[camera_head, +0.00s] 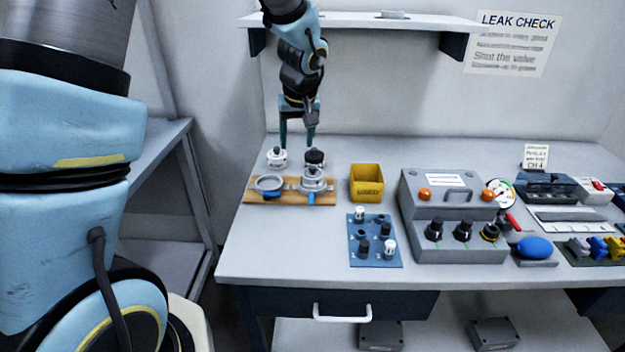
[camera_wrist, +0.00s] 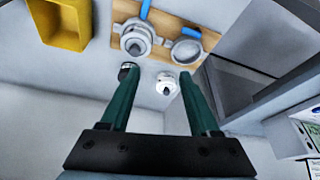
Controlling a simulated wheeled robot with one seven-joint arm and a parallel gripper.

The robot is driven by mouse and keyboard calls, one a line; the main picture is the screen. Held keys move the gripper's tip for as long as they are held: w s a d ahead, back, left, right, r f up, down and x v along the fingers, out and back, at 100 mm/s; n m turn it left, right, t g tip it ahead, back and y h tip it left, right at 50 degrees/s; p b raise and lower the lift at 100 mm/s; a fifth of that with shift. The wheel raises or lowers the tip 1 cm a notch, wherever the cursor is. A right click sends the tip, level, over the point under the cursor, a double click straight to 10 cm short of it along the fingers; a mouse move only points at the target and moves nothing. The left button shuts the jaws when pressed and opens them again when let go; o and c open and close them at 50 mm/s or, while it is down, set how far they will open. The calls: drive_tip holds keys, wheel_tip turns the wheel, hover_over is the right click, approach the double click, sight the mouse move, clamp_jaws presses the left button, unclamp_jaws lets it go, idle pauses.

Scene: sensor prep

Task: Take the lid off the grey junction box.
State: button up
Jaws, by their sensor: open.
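A grey box (camera_head: 455,238) stands at the right centre of the bench. Its upper cover (camera_head: 437,203) has a handle, a white label and two orange knobs (camera_head: 425,194), and sits on the box. I take this as the junction box; no name on it is readable. Black dials (camera_head: 463,231) line its lower front. My gripper (camera_head: 297,142) is open and empty, well to the left of the box, above the back left of the bench. In the wrist view my gripper (camera_wrist: 157,75) has its fingers apart above the bench, and the grey box is not visible there.
A wooden board (camera_head: 292,200) with metal fittings lies below my gripper, a white-topped fitting (camera_head: 277,157) behind it. A yellow bin (camera_head: 367,183) and a blue plate (camera_head: 362,254) with knobs lie between there and the box. A wall shelf (camera_head: 365,19) hangs above. A gauge (camera_head: 501,193) stands right of the box.

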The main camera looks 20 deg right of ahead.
approach(313, 167)
drive_tip(key=shift+a+p+x, duration=0.25)
drive_tip(key=shift+p+x, duration=0.3)
drive_tip(key=shift+x, duration=0.65)
drive_tip(key=shift+p+x, duration=1.35)
drive_tip(key=shift+x, duration=1.8)
drive_tip(key=shift+w+d, duration=0.1)
drive_tip(key=shift+d, duration=0.1)
clamp_jaws()
